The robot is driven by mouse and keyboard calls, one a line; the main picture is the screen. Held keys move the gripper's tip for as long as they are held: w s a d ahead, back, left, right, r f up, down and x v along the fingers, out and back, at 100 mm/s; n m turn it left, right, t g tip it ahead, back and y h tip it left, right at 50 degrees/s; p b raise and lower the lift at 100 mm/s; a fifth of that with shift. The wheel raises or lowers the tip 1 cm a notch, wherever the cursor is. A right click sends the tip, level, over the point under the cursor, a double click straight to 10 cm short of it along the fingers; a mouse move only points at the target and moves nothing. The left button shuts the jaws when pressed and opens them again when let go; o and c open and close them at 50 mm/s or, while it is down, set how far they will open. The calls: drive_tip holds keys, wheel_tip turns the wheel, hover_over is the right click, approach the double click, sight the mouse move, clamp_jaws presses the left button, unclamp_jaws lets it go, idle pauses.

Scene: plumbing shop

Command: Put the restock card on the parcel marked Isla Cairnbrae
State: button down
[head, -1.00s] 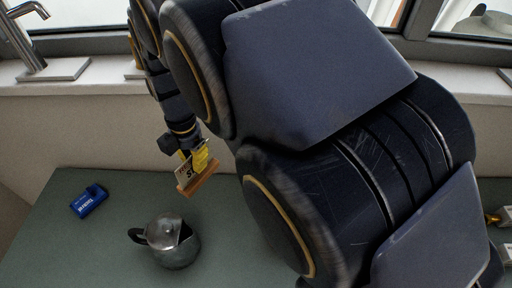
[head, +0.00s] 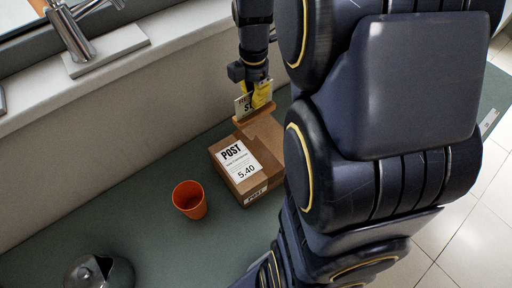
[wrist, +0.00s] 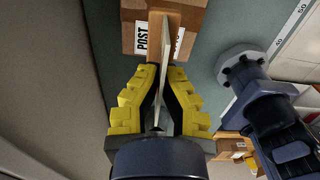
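The restock card (head: 243,103) is a white card with dark print, set in a wooden base (head: 252,117). My gripper (head: 262,97), with yellow fingers, is shut on it. In the wrist view, the card (wrist: 165,62) shows edge-on between the fingers of my gripper (wrist: 161,78). A brown cardboard parcel (head: 265,148) has a white label reading POST and 5.40; the name on it is too small to read. The card's base overlaps the parcel's far end in the head view; I cannot tell whether they touch. The parcel (wrist: 192,20) also shows beyond the fingertips in the wrist view.
An orange cup (head: 189,200) stands left of the parcel on the green counter (head: 130,215). A metal pot (head: 98,273) is at the lower left. The wall and sill (head: 130,95) run behind. More cardboard boxes (wrist: 232,146) show at lower right in the wrist view.

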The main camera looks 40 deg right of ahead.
sight(257, 111)
drive_tip(key=f, duration=0.3)
drive_tip(key=shift+s+d+f, duration=0.2)
drive_tip(key=shift+s+f, duration=0.1)
drive_tip(key=shift+f, duration=0.1)
wheel_tip(257, 111, down, 9)
drive_tip(key=shift+w+f, duration=0.1)
drive_tip(key=shift+w, duration=0.05)
drive_tip(key=shift+f, duration=0.1)
drive_tip(key=c, duration=1.2)
unclamp_jaws()
drive_tip(key=shift+o, duration=0.2)
